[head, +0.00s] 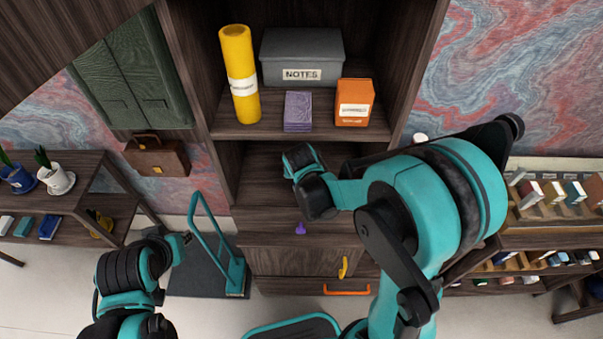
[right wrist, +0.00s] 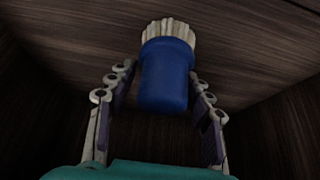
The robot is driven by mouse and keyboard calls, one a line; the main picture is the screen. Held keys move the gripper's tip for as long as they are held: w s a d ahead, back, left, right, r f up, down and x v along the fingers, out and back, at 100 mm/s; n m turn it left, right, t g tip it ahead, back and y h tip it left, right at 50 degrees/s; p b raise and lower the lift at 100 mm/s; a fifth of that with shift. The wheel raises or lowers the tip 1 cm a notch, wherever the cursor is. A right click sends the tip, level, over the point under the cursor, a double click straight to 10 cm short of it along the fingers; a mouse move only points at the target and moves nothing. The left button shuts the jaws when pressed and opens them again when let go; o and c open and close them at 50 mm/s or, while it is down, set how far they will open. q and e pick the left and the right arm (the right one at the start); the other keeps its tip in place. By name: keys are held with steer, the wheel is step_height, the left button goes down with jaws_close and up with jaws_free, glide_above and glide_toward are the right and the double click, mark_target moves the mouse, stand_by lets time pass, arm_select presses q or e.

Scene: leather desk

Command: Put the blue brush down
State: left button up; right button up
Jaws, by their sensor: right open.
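The blue brush (right wrist: 165,80), a blue handle with cream bristles, shows in the right wrist view inside a dark wooden compartment. Its bristles point away from the camera. My right gripper (right wrist: 160,84) is open, with one finger on each side of the handle and narrow gaps beside it. I cannot tell exactly how the brush rests on the wood. In the head view my right gripper (head: 300,160) is in the open compartment below the shelf, and the brush is hidden there. My left gripper (head: 183,240) is low at the left, away from the cabinet; its jaws are unclear.
The shelf above (head: 265,131) holds a yellow roll (head: 240,80), a grey NOTES box (head: 300,60), a purple stack (head: 298,110) and an orange box (head: 354,103). Compartment walls flank my right gripper. A teal-handled cart (head: 212,270) stands on the floor at the left.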

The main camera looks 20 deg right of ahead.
steer(key=shift+r, duration=0.15)
steer(key=p+v, duration=0.1)
steer(key=v, duration=0.2)
steer(key=p+v, duration=0.2)
steer(key=v, duration=0.2)
steer(key=shift+s, duration=0.4)
